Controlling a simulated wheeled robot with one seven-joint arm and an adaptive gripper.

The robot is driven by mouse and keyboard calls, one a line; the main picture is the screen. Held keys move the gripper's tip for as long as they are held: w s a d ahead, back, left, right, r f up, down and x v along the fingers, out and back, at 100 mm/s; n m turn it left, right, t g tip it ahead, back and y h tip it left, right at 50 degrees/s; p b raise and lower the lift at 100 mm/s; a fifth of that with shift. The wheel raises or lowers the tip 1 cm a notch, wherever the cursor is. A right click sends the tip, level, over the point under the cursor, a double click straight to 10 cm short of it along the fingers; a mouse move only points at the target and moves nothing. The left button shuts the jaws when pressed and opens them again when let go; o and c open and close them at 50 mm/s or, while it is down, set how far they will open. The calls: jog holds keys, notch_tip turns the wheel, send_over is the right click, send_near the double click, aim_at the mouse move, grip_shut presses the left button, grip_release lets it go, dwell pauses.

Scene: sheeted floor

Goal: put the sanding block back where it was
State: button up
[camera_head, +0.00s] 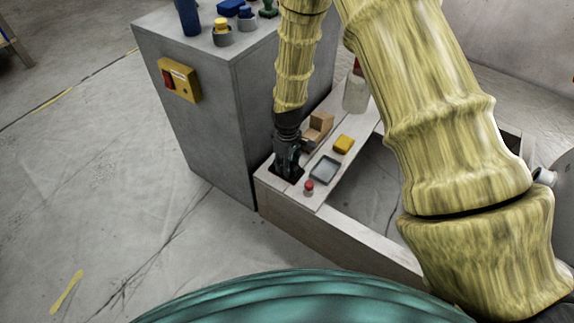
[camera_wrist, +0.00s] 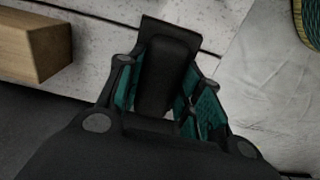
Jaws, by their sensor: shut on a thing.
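My gripper (camera_head: 287,168) points down over the near left end of the pale bench, beside the grey cabinet. In the wrist view my gripper (camera_wrist: 160,100) has its teal-padded fingers shut on a dark, upright block (camera_wrist: 166,75), which I take to be the sanding block. A flat black square (camera_wrist: 175,32) shows just beyond the block, and it also shows on the bench under my gripper (camera_head: 296,178). I cannot tell whether the block touches this square. In the head view my fingers mostly hide the block.
A stepped wooden block (camera_head: 319,126) is close behind my gripper. A yellow block (camera_head: 344,144), a grey tray (camera_head: 325,169), a red-topped piece (camera_head: 309,187) and a pale cylinder (camera_head: 355,96) are on the bench. The grey cabinet (camera_head: 215,115) rises close at left.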

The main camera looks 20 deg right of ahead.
jog(key=o, duration=1)
jog(key=shift+f, duration=0.1)
notch_tip(320, 180, up, 12)
jog(key=p, duration=0.4)
jog(key=shift+p, duration=0.3)
